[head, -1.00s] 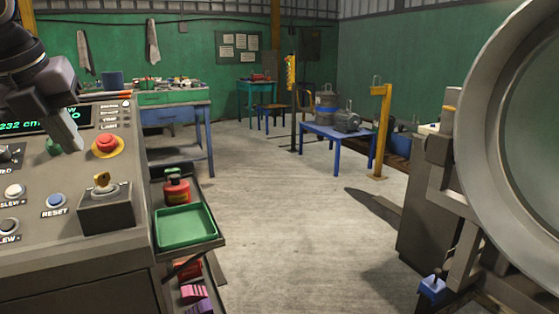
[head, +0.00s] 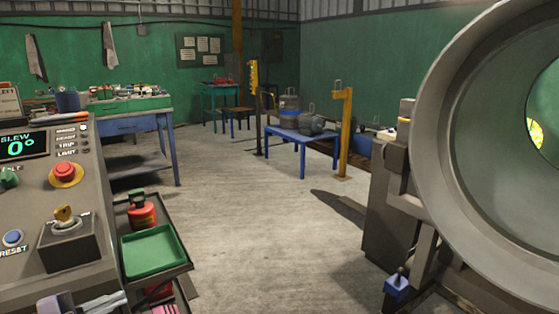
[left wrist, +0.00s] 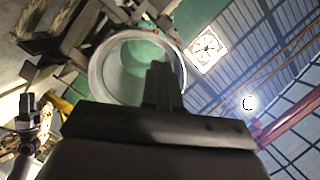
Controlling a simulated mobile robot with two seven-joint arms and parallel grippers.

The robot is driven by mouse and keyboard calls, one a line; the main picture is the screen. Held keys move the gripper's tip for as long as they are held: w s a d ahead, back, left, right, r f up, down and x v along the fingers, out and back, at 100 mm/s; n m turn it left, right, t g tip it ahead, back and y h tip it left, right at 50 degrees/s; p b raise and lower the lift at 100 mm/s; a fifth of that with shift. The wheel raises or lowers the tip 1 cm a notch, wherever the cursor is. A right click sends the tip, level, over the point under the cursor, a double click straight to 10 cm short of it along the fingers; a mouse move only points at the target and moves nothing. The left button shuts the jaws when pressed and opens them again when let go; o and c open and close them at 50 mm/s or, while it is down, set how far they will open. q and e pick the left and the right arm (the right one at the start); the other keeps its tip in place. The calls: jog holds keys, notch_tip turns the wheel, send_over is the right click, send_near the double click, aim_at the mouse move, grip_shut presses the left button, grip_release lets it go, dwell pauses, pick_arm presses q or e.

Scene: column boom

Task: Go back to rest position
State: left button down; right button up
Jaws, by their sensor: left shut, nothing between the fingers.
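The control console (head: 30,200) fills the left of the head view, with a red button (head: 65,172), a yellow key switch (head: 64,218) and a blue reset button (head: 13,238). Its display reads SLEW 0°. My left gripper (head: 105,302) is low at the bottom left edge, in front of the console and mostly cut off. In the left wrist view my left gripper (left wrist: 162,80) is shut and empty, pointing up toward a large round ring. A dark gripper-like shape (left wrist: 27,108) at the left of that view may be my right gripper; its jaws are unclear.
A shelf with a green tray (head: 152,252) and a red can (head: 141,210) juts out beside the console. The large grey ring (head: 437,130) stands close on the right. A blue table (head: 290,137) stands farther back. The middle floor is clear.

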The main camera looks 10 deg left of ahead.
pick_arm(q)
jog(key=s+d+f+n+y+p, duration=0.1)
jog(key=s+d+f+n+y, duration=0.2)
jog(key=f+n, duration=0.3)
jog(key=s+d+f+n+y+p, duration=0.2)
jog(key=s+f+n+y, duration=0.25)
jog(key=f, duration=0.25)
jog(key=s+d+f+n+g, duration=0.1)
jog(key=s+d+f+n, duration=0.1)
jog(key=d, duration=0.3)
jog(key=s+d+f+n+g+p, duration=0.1)
jog(key=s+d+f+n+g, duration=0.1)
jog(key=s+d+f+n, duration=0.1)
jog(key=s+d+f, duration=0.1)
jog(key=s+d, duration=0.1)
jog(key=d, duration=0.1)
jog(key=shift+s, duration=0.25)
jog(key=shift+n, duration=0.25)
